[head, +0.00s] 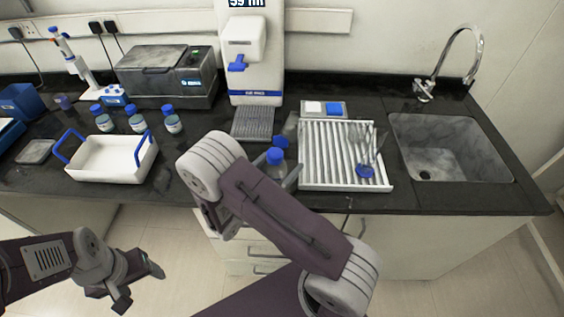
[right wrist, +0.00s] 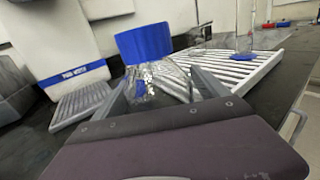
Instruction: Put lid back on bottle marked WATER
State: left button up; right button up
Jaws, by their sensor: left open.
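A clear bottle (head: 277,171) with a blue lid (head: 275,156) at its top stands near the counter's front edge in the head view. In the right wrist view the blue lid (right wrist: 145,43) tops the clear bottle (right wrist: 152,82). No WATER marking is readable. A second blue piece (head: 281,141) shows just behind; its kind is unclear. My right gripper (right wrist: 160,85) has one finger on each side of the bottle; whether they press on it is unclear. My right arm hides part of this in the head view. My left gripper (head: 140,284) is open and empty, low over the floor.
Several blue-lidded bottles (head: 137,121) stand behind a white tray (head: 110,163) with blue handles at left. A white slatted rack (head: 322,160) holding glassware is right of the bottle. A sink (head: 445,150) lies further right. A purifier (head: 255,60) stands behind.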

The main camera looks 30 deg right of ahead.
jog(key=shift+r, duration=0.2)
jog(key=shift+s+a+f, duration=0.1)
jog(key=shift+a, duration=0.25)
jog(key=b+v, duration=0.1)
jog(key=v, duration=1)
jog(key=shift+s+a, duration=0.15)
